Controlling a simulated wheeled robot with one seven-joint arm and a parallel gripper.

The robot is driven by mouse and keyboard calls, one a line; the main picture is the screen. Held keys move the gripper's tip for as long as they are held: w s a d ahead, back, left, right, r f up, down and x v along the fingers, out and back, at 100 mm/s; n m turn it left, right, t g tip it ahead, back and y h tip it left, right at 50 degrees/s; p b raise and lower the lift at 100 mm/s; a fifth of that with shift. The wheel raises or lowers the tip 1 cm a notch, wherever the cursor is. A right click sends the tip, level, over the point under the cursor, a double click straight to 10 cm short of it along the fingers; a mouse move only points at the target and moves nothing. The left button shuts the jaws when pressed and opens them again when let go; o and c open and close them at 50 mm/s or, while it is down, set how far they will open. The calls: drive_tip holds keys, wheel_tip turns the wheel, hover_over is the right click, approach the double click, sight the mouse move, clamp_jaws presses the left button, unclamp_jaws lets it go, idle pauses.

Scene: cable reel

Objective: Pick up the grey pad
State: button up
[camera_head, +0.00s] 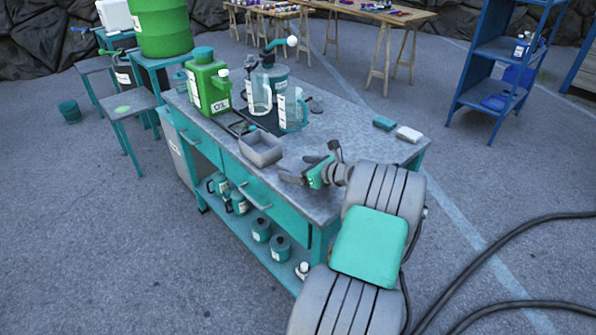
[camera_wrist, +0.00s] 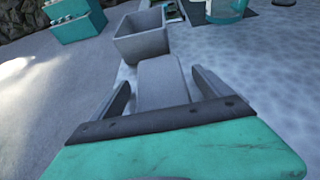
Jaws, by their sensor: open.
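A grey block that looks like the grey pad (camera_wrist: 160,78) lies between the fingers of my gripper (camera_wrist: 163,88) in the wrist view. A gap shows on each side of it, and its near end is hidden behind the gripper's dark bar. My gripper is open. In the head view my gripper (camera_head: 304,168) is low over the near part of the bench top, just beside an open grey box. I cannot clearly make out the block there, as the gripper and arm crowd that spot.
The open grey box (camera_head: 262,149) stands just beyond; it also shows in the wrist view (camera_wrist: 142,37). A green oil can (camera_head: 208,88) and clear jugs (camera_head: 292,108) stand farther back. A teal pad (camera_head: 384,123) and a whitish pad (camera_head: 409,134) lie near the bench's right edge.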

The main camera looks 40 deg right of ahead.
drive_tip(key=c, duration=1.4)
drive_tip(key=shift+c, duration=0.4)
drive_tip(key=shift+r, duration=0.2)
